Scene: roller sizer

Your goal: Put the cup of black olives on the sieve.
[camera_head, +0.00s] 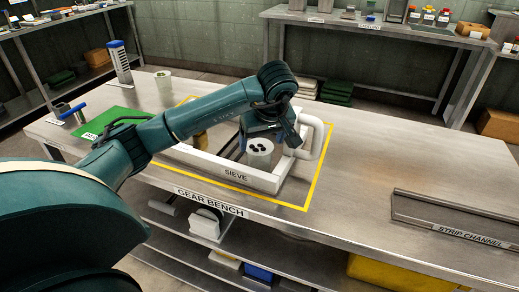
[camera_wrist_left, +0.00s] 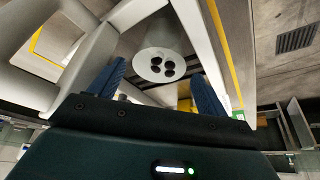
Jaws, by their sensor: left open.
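The cup of black olives (camera_head: 260,159) is pale, with several dark olives in its top. It appears upright within the outline of the sieve, near its front right corner. The sieve (camera_head: 262,181) is a white frame with a loop handle at its right end, inside a yellow outline. My left gripper (camera_head: 259,135) is open just above the cup. In the left wrist view the cup (camera_wrist_left: 158,36) shows between the two spread blue fingers, with no visible finger contact. My left forearm hides part of the sieve. My right gripper is not in view.
Another pale cup (camera_head: 164,88) stands at the back left of the gear bench, beside a green mat (camera_head: 110,122). A tan object (camera_head: 200,138) is partly hidden behind my arm. The strip channel (camera_head: 455,215) lies at the right. The bench between it and the sieve is clear.

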